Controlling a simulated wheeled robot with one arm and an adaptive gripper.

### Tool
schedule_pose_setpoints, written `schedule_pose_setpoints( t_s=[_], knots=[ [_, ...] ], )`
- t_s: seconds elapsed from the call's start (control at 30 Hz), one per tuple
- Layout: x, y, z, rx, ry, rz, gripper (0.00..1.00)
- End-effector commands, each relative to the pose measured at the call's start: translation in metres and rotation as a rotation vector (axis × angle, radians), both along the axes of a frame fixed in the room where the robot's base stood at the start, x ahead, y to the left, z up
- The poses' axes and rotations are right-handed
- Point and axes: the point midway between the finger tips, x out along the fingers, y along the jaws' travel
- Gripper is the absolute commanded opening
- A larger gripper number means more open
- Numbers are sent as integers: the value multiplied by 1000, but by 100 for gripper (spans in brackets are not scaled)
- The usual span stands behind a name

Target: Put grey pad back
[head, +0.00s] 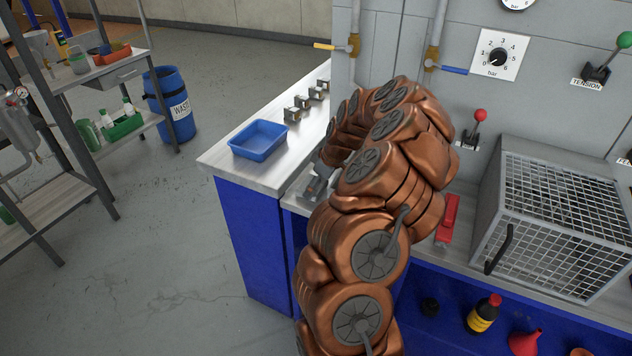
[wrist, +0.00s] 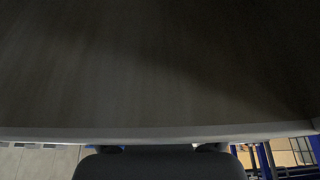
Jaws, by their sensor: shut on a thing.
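My gripper (wrist: 158,163) shows as a dark grey rounded shape at the bottom of the wrist view. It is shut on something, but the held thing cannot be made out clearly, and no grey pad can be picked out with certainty. In the head view my copper-coloured arm bends over the bench, and its end comes down behind its own links. Grey parts at the arm's end show low over the bench, left of the arm, partly hidden. A broad dark flat surface with a pale edge fills most of the wrist view, close to the camera.
A blue tray (head: 258,140) and several small metal blocks (head: 297,110) stand on the bench (head: 222,160), left of my arm. A mesh cage (head: 555,225) and a red object (head: 447,218) are to its right. Valve handles and a red-knobbed lever (head: 480,116) are behind.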

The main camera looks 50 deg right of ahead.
Motion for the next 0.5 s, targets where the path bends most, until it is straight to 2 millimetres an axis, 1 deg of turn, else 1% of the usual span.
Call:
schedule_pose_setpoints(
  t_s=[0.4,0.43,0.5],
  knots=[
    [0,-1,-5,-2,-2,-1,55],
    [0,-1,-4,-2,-2,-1,95],
    [0,-1,-3,-2,-2,-1,100]
  ],
)
